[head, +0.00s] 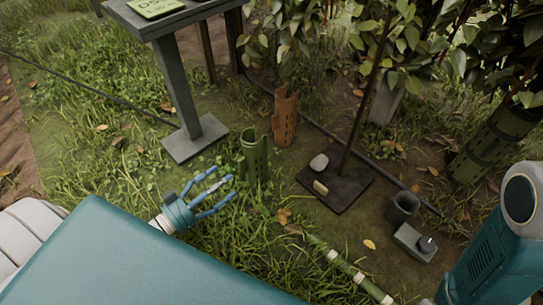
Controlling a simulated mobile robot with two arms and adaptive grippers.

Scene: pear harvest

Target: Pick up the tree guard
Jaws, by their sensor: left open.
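A green tree guard (254,157), an open-topped tube with slots or a split in its side, stands upright in the grass near the middle of the head view. Its lower end is partly hidden by grass. My left gripper (226,186) is open and empty, low over the grass to the lower left of this guard. Its blue fingers are spread and point toward the guard, apart from it. An orange-brown guard (285,118) stands around a tree stem behind. A larger dark green guard (492,146) stands around a plant at the right. My right gripper is not in view.
A grey sign stand (178,85) rises behind, left of the guard. Right of the guard, a dark base plate (335,188) carries a pole, a stone and a tan block. A dark cup (403,207), grey box (414,242) and green-white stake (350,270) lie nearer.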

